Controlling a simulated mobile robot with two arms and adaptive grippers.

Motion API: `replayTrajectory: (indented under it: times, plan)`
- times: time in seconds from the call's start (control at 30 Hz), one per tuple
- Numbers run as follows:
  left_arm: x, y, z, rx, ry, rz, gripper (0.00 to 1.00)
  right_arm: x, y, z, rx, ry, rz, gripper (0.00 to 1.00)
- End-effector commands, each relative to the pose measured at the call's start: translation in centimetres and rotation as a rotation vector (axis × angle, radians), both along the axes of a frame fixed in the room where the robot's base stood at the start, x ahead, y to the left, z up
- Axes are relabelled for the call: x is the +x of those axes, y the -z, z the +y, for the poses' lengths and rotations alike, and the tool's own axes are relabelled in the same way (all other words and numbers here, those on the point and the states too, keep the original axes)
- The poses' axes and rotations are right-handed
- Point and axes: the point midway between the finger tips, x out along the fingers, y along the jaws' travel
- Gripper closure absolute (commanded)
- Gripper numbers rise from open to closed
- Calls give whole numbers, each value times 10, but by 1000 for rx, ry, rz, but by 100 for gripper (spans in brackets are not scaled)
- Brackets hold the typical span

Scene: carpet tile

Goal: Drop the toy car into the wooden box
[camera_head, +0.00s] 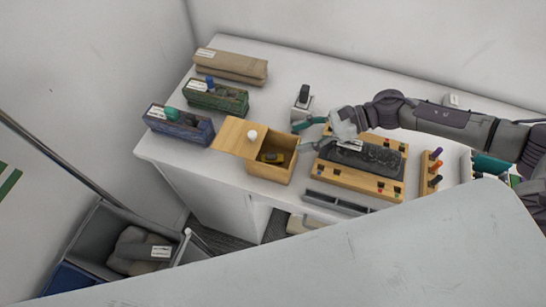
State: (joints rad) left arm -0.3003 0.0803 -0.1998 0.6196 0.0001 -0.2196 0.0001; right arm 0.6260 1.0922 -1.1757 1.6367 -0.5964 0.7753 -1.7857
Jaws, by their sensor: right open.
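The open wooden box (268,174) stands at the front edge of the white table. A small yellow and dark thing, which looks like the toy car (272,157), lies inside it. The box's wooden lid (235,136) with a white knob (252,135) lies off to the left side of the opening. My right gripper (299,137) is open and empty, just right of the box and above it, with its fingers pointing left towards the opening. My left gripper is not in view.
Right of the box is a wooden tray (325,175) with a dark block (362,157). A wooden rack (428,178) with coloured handles is farther right. Green (232,104) and blue (195,133) bins stand at left. A grey bin (93,236) is below.

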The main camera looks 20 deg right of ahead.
Motion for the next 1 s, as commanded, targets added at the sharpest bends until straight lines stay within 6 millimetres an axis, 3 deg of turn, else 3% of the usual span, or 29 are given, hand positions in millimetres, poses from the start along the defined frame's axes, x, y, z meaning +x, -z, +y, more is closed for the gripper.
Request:
replayTrajectory:
  times: [0.1, 0.33, 1.0]
  plan:
    - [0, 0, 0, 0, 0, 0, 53, -4, -9, -24, -2, 3, 0, 44]
    - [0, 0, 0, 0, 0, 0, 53, -8, -21, -49, 1, 1, 0, 44]
    - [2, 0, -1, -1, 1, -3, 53, -9, -23, -53, 1, 0, -1, 44]
